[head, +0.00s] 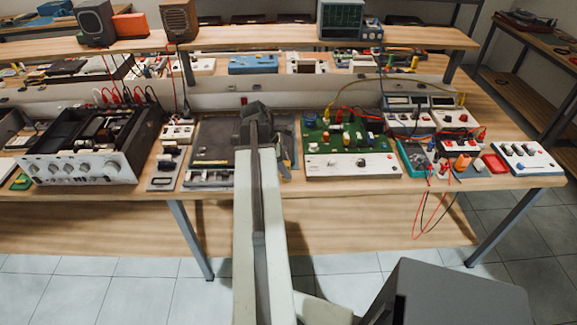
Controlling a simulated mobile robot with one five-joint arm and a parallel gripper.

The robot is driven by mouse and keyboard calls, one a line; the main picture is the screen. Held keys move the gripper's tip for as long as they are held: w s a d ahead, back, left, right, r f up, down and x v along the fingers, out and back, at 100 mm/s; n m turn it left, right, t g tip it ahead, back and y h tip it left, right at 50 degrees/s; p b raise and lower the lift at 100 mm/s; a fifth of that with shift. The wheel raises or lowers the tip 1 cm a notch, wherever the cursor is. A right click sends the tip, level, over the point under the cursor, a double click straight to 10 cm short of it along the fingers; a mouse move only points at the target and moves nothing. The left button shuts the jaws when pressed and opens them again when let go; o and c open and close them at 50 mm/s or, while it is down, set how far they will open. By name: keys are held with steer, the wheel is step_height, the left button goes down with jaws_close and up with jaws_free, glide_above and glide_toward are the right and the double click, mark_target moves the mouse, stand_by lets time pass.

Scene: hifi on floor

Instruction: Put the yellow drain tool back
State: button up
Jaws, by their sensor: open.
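My arm reaches forward over the workbench, and my gripper (257,112) is open above the grey mat (213,135) in the middle of the bench. The arm hides part of the mat. I cannot pick out the yellow drain tool with certainty. A small, slim yellowish piece (287,162) shows just right of the arm, by the mat's right edge; it is too small to identify. Other small yellow bits show on the right, such as one at the back shelf (414,63).
A black and silver hi-fi unit (75,168) with its top open stands left on the bench (330,190). A green circuit board with a white front panel (350,165) stands right of the mat. Meters, loose red wires (432,195) and small boxes crowd the right. A shelf runs behind.

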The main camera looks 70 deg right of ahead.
steer(key=p+v, duration=0.7)
steer(key=v, duration=0.2)
steer(key=shift+r, duration=0.1)
steer(key=w+a+f+m+t, duration=0.1)
steer(key=w+a+m+t, duration=0.15)
steer(key=w+a, duration=2.2)
steer(key=w+a+m+t, duration=0.1)
steer(key=w+a, duration=0.2)
steer(key=a, duration=1.2)
steer(key=w+a+y, duration=0.1)
steer(key=w+a, duration=0.3)
steer(key=a, duration=1.2)
steer(key=shift+w+f+m+t+y, duration=0.2)
steer(key=shift+f+m+t+y, duration=0.1)
steer(key=shift+f+m+t, duration=0.1)
